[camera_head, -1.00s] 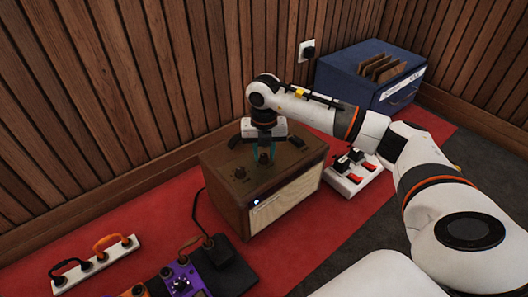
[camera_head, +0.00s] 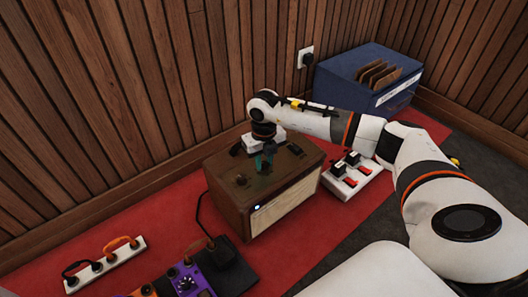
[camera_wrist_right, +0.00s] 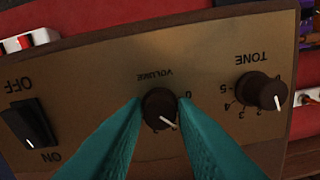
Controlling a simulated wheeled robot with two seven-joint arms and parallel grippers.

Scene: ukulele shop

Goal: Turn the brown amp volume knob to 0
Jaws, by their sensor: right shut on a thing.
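The brown amp (camera_head: 228,205) stands on the red carpet with its pale front panel facing right and forward. My right gripper (camera_head: 264,167) points down onto its top panel. In the right wrist view its teal fingertips (camera_wrist_right: 160,103) are shut on the dark volume knob (camera_wrist_right: 160,109), one on each side. The knob's white pointer line aims down and to the right in that view. The numbers around it are partly hidden by the fingers. The "VOLUME" label appears upside down above it. My left gripper is not in view.
The tone knob (camera_wrist_right: 264,90) is right of the volume knob in the wrist view, and the on/off switch (camera_wrist_right: 30,122) is left. Pedals (camera_head: 190,280) and a power strip (camera_head: 108,264) lie front left. A white switch box (camera_head: 350,178) and blue crate (camera_head: 345,90) stand right.

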